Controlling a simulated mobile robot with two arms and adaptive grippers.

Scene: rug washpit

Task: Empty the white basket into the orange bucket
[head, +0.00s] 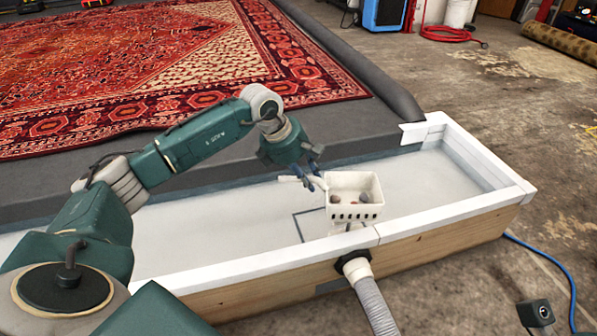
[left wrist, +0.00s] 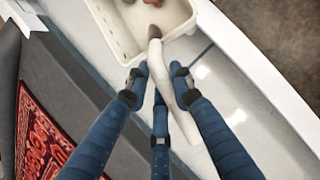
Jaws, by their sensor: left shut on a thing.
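The white basket (head: 356,211) has slotted sides and a pale handle (left wrist: 159,72). It appears held above the water-filled trough in the head view, near the front wall. Several small brownish and reddish pieces (head: 360,199) lie inside it. My left gripper (head: 314,180) is shut on the handle at the basket's left side. In the left wrist view, the blue fingers close around the handle, and the basket's rim (left wrist: 126,36) shows at the top. The basket looks roughly upright. No orange bucket shows in either view. My right gripper is not in view.
The trough has a white-topped wooden wall (head: 455,240), with a grey ribbed hose (head: 375,305) at its front. A red patterned rug (head: 130,65) lies behind on a dark platform. Concrete floor is open at right, with a blue hose (head: 545,258) crossing it.

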